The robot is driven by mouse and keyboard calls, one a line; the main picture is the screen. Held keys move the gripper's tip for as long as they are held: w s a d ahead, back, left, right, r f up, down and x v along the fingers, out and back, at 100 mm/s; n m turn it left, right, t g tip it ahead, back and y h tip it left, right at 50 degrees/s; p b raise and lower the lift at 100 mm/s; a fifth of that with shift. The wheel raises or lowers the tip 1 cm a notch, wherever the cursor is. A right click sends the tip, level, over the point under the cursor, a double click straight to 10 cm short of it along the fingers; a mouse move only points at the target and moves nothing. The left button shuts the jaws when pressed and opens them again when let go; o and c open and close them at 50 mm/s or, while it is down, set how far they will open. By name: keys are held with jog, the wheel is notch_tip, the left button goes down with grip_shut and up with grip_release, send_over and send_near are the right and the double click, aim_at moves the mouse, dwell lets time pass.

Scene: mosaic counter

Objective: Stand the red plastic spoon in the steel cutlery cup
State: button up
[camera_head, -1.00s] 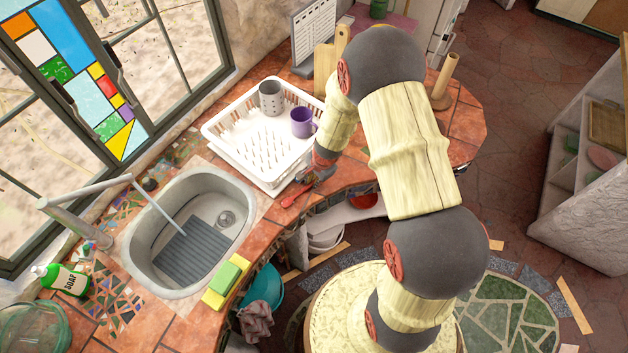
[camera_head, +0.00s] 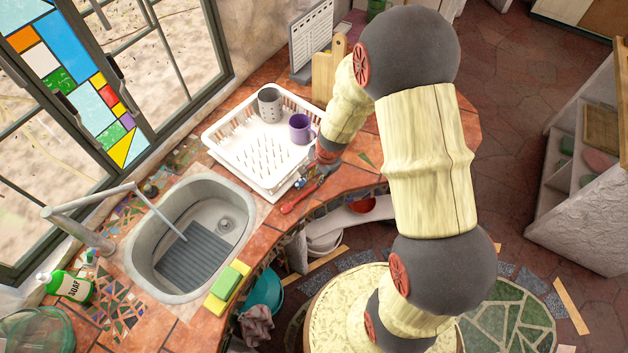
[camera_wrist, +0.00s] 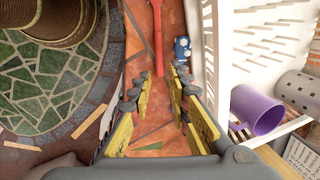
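The red plastic spoon (camera_head: 297,201) lies on the tiled counter in front of the dish rack. In the wrist view its red handle (camera_wrist: 157,35) lies ahead of my open fingers, roughly in line with the gap. My gripper (camera_wrist: 160,88) is open, with nothing between its yellow-padded fingers. In the head view my gripper (camera_head: 324,170) is low beside the rack's right corner, partly hidden by my arm. The steel cutlery cup (camera_head: 270,104), grey and perforated, stands in the rack; in the wrist view it (camera_wrist: 297,92) is at the right.
The white dish rack (camera_head: 219,147) also holds a purple mug (camera_head: 300,129), close to my gripper. A small blue item (camera_wrist: 182,48) lies between the spoon and the rack. The counter's edge is close on the spoon's other side. The sink (camera_head: 160,284) is to the left.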

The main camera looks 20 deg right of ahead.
jog(key=s+a+r+n+t, duration=0.1)
jog(key=s+r+n, duration=0.1)
jog(key=r, duration=0.6)
jog(key=s+a+r+n, duration=0.2)
jog(key=r+n, duration=0.1)
jog(key=r, duration=0.5)
jog(key=s+a+r+n+t, duration=0.1)
jog(key=s+r+n, duration=0.1)
jog(key=r, duration=0.6)
jog(key=s+r+n+t, duration=0.1)
jog(key=s+r+n, duration=0.6)
jog(key=s+r, duration=0.5)
jog(key=s, duration=0.3)
jog(key=shift+a+r+h, duration=0.25)
jog(key=shift+a+h, duration=0.05)
jog(key=shift+h, duration=0.1)
jog(key=shift+o, duration=0.3)
notch_tip(320, 180, down, 17)
jog(key=b, duration=1.7)
jog(key=shift+f, duration=0.2)
jog(key=shift+r, duration=0.1)
